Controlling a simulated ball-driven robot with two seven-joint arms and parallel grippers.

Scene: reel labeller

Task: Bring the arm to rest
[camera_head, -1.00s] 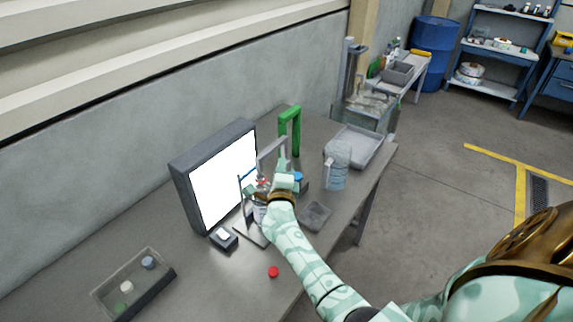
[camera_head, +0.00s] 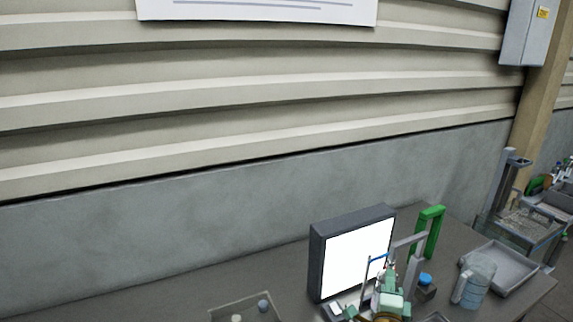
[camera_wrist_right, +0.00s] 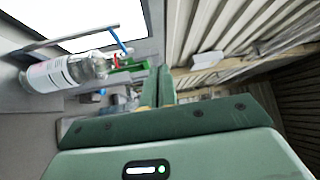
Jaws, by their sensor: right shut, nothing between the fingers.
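My right gripper (camera_head: 389,283) is in front of the bright lit panel (camera_head: 355,257) on the table, in the head view. In the right wrist view its fingers (camera_wrist_right: 155,86) are together with nothing between them. A clear bottle with a white label (camera_wrist_right: 57,74) lies across that view, left of the fingers and apart from them. In the head view the gripper and wrist hide most of what stands there. My left gripper is not in view.
A green frame (camera_head: 429,232) and a grey upright stand right of the panel. A clear jug (camera_head: 475,280), a small blue-capped item (camera_head: 425,283) and a grey tray (camera_head: 507,267) are to the right. A small bin (camera_head: 225,313) is at the front left.

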